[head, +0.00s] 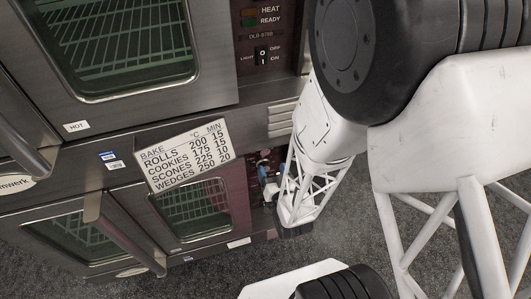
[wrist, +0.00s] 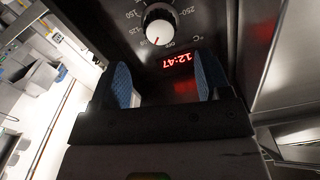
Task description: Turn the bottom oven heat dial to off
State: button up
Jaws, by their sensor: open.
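The heat dial (wrist: 158,25) is a round pale knob on a dark panel in the wrist view, ringed by temperature numbers. A small red mark shows on its lower edge, close to a blurred label; I cannot tell the exact setting. My gripper (wrist: 165,78) is open, its two blue-padded fingers spread below the dial in the picture, with nothing between them. The dial is apart from both fingers. In the head view my gripper (head: 267,172) is beside the control panel of the lower oven (head: 196,208), and my arm hides much of that panel.
A red 12:47 display (wrist: 178,61) lies just below the dial in the wrist view. In the head view, the upper oven (head: 215,95) has a light switch (head: 263,56). A baking chart (head: 187,157) and door handles (head: 125,238) stick out nearby.

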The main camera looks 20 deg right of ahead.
aim_at(265, 152)
jog(key=shift+w, duration=0.1)
dwell(0.3)
jog(key=shift+w, duration=3.85)
jog(key=c, duration=0.9)
jog(key=shift+n, duration=0.5)
jog(key=n, duration=0.8)
jog(key=shift+n, duration=0.3)
